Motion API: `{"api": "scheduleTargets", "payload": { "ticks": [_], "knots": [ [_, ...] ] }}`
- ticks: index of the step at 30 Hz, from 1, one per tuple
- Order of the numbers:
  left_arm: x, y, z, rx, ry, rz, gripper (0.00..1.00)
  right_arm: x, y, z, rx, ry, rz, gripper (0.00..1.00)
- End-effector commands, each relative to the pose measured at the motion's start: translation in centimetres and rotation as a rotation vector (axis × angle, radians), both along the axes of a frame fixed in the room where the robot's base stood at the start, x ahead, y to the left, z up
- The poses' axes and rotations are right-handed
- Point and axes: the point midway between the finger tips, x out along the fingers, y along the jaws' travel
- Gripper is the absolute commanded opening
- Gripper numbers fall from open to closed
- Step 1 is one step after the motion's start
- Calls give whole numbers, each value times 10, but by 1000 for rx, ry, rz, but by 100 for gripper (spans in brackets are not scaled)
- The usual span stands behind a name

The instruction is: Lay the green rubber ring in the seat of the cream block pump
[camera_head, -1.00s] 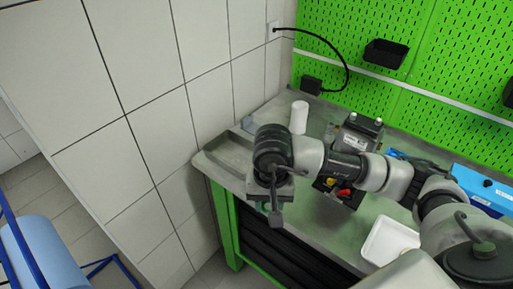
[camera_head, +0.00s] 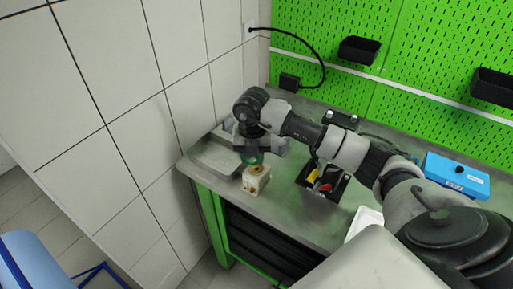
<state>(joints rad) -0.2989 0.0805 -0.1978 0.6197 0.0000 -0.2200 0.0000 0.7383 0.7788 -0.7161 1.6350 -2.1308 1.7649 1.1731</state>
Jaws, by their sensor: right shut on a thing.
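The cream block pump (camera_head: 256,183) stands on the grey bench top near its front left edge, with a brownish-orange spot on top. My right gripper (camera_head: 251,158) points down just above and slightly left of the pump's top. It is shut on the green rubber ring (camera_head: 248,160), which shows as a small green patch at the fingertips. The ring looks close to the pump's top; I cannot tell whether it touches. The seat is partly hidden by the gripper and ring. My left gripper is not in view.
A shallow grey tray (camera_head: 213,160) lies left of the pump. A dark device with red and yellow knobs (camera_head: 322,180) stands to the right. A white tray (camera_head: 360,222) and a blue box (camera_head: 457,177) are farther right. A green pegboard (camera_head: 430,60) rises behind.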

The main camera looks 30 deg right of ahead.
Motion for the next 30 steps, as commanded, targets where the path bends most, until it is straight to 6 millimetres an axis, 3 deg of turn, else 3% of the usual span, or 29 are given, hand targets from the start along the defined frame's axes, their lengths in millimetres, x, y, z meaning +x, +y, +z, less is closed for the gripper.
{"api": "scheduleTargets", "payload": {
  "ticks": [3,9,17,30],
  "knots": [
    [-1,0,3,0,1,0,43,6,-11,0,4,3,-274,14],
    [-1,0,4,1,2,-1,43,11,-20,-2,7,6,-520,14],
    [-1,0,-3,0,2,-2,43,11,-21,-11,6,7,-556,14],
    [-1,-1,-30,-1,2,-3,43,11,-21,-48,5,7,-553,14]
  ]
}}
